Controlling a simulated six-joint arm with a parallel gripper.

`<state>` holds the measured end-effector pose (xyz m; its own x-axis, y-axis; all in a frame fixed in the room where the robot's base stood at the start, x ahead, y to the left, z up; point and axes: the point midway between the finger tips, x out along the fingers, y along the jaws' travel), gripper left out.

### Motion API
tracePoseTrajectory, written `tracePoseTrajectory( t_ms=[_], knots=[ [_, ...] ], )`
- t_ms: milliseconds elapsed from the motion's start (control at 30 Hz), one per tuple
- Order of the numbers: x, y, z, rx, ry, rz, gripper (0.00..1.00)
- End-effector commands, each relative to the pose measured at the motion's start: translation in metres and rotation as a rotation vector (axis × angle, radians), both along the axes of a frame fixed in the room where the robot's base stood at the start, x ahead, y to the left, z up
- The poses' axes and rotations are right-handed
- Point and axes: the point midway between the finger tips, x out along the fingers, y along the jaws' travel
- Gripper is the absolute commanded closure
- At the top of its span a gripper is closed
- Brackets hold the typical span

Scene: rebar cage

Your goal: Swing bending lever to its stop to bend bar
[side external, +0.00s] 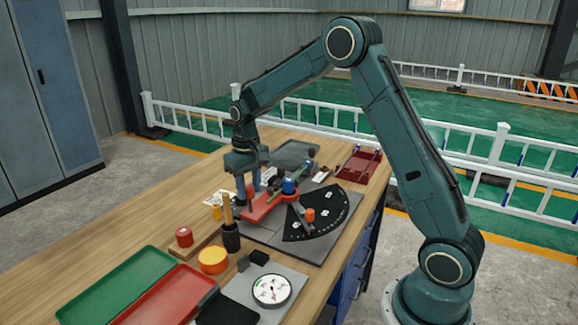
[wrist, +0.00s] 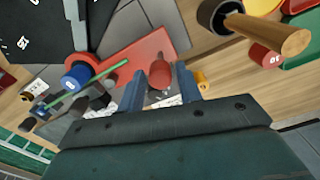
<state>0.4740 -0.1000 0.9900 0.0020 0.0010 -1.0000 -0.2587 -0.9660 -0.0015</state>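The bender's red flat arm (side external: 262,208), which looks like the bending lever, lies beside a black angle plate (side external: 325,212). A red upright handle (wrist: 160,72) stands at its end nearest my gripper. A blue roller (side external: 289,186) sits near the pivot, and a thin green bar (wrist: 117,70) runs past it. A grey arm with an orange knob (side external: 310,214) lies over the angle plate. My gripper (wrist: 161,88) points down at the handle. Its two blue fingers are apart, on either side of the handle, with gaps visible. Whether either finger touches it is unclear.
A black cup (side external: 230,237) holding a wooden-handled tool stands close to the lever's near end. A red knob (side external: 184,236), an orange disc (side external: 213,260), trays and a dial gauge (side external: 271,290) lie nearer the camera. A dark red tray (side external: 360,165) is at the back right.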

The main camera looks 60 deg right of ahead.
Motion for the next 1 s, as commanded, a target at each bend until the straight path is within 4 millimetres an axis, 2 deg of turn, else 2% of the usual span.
tracePoseTrajectory(
  t_ms=[33, 167, 667, 1000],
  knots=[
    [0.0, 0.0, 0.0, 0.0, 0.0, 0.0, 0.75],
    [0.0, 0.0, 0.0, 0.0, 0.0, 0.0, 1.0],
    [-0.009, 0.002, 0.0, -0.001, 0.001, 0.056, 1.0],
    [-0.041, 0.006, 0.001, 0.0, 0.005, 0.267, 1.0]
  ],
)
